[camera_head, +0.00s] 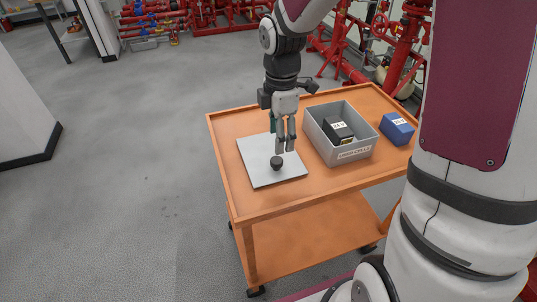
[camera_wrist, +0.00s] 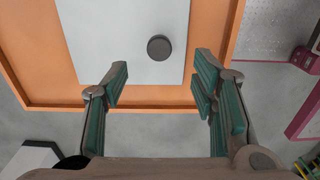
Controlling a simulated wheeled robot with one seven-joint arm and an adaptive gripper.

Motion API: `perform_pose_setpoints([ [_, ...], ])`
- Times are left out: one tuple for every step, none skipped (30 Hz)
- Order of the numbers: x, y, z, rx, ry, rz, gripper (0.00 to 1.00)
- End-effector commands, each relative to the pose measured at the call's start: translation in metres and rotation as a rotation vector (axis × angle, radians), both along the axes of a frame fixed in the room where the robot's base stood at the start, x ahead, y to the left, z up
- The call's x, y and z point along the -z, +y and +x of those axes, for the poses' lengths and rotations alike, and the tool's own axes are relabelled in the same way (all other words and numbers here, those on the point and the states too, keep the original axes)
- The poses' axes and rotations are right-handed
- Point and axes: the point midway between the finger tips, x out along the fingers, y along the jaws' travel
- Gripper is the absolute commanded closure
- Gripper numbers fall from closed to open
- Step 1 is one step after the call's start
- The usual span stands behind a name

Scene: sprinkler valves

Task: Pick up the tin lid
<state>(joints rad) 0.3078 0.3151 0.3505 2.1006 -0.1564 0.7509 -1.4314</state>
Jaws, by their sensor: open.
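A small dark round disc, which looks like the tin lid (camera_head: 277,163), lies on a pale flat board (camera_head: 262,178) on the orange cart. In the wrist view the lid (camera_wrist: 159,47) lies ahead of my fingertips, about midway between them sideways, near the board's edge. My gripper (camera_head: 286,148) points down over the board, close to the lid. In the wrist view my gripper (camera_wrist: 161,82) is open, with a wide empty gap between its green-padded fingers. I cannot tell its exact height above the board.
A grey labelled bin (camera_head: 349,156) holding a black box (camera_head: 338,130) stands right of the board. A blue box (camera_head: 397,128) sits at the cart's right. The orange cart (camera_head: 230,142) has a raised rim. Red pipework (camera_head: 400,50) stands behind; floor at left is clear.

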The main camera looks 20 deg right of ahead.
Motion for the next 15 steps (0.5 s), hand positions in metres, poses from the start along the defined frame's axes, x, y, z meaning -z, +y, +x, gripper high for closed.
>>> perform_pose_setpoints([
  [0.012, 0.001, 0.000, -0.002, 0.004, 0.001, 0.47],
  [0.017, 0.001, 0.000, -0.002, 0.003, 0.001, 0.47],
  [0.024, 0.001, -0.001, -0.001, 0.004, 0.001, 0.47],
  [0.029, 0.001, 0.000, 0.000, 0.004, 0.001, 0.47],
  [0.033, 0.001, 0.000, 0.000, 0.002, 0.001, 0.47],
  [0.038, 0.000, 0.000, 0.000, 0.002, 0.000, 0.47],
  [0.041, 0.000, 0.000, 0.001, 0.001, 0.000, 0.47],
  [0.043, 0.000, 0.000, 0.001, 0.001, 0.000, 0.47],
  [0.046, 0.000, 0.000, 0.001, 0.000, 0.000, 0.47],
  [0.047, 0.000, 0.000, 0.001, 0.000, 0.000, 0.47],
  [0.048, 0.000, 0.000, 0.001, 0.000, 0.000, 0.47],
  [0.050, 0.001, 0.000, 0.001, 0.001, 0.000, 0.47],
  [0.052, 0.001, 0.000, 0.001, 0.001, 0.000, 0.47],
  [0.055, 0.001, 0.000, 0.001, 0.001, 0.000, 0.47],
  [0.060, 0.002, 0.000, 0.001, 0.002, 0.001, 0.47],
])
